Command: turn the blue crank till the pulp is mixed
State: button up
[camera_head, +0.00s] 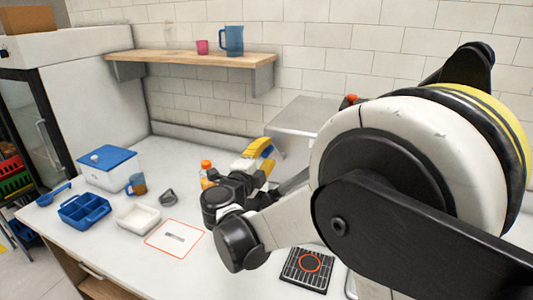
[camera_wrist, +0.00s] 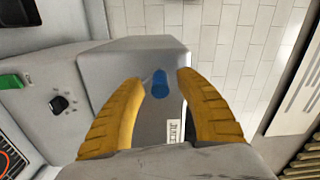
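The blue crank (camera_wrist: 160,84) shows in the wrist view as a short blue handle against the grey metal box (camera_wrist: 148,52), which bears a white label. My gripper (camera_wrist: 159,80) has its two yellow fingers spread, one on each side of the handle, with a gap on both sides. In the head view my gripper (camera_head: 257,157) is in front of the left side of the grey box (camera_head: 305,112), with a small bit of blue by the fingers. My arm hides much of the box. No pulp is visible.
A black grill plate (camera_head: 306,270) lies in front. A shelf (camera_head: 190,58) hangs above.

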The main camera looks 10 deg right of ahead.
jog(key=v, duration=1.2)
jog(key=s+d+f+n+g+y, duration=0.2)
jog(key=s+d+f+n+g, duration=0.15)
jog(key=d+n, duration=0.2)
jog(key=s+d+f+n+g+y, duration=0.1)
jog(key=s+d+f+n+g, duration=0.1)
jog(key=s+d+n, duration=0.3)
jog(key=s+f+n+g+y, duration=0.2)
jog(key=s+f+n+y, duration=0.2)
jog(key=s+n, duration=0.9)
jog(key=shift+a+f+y, duration=0.2)
jog(key=shift+a+y, duration=0.2)
jog(key=shift+y, duration=1.4)
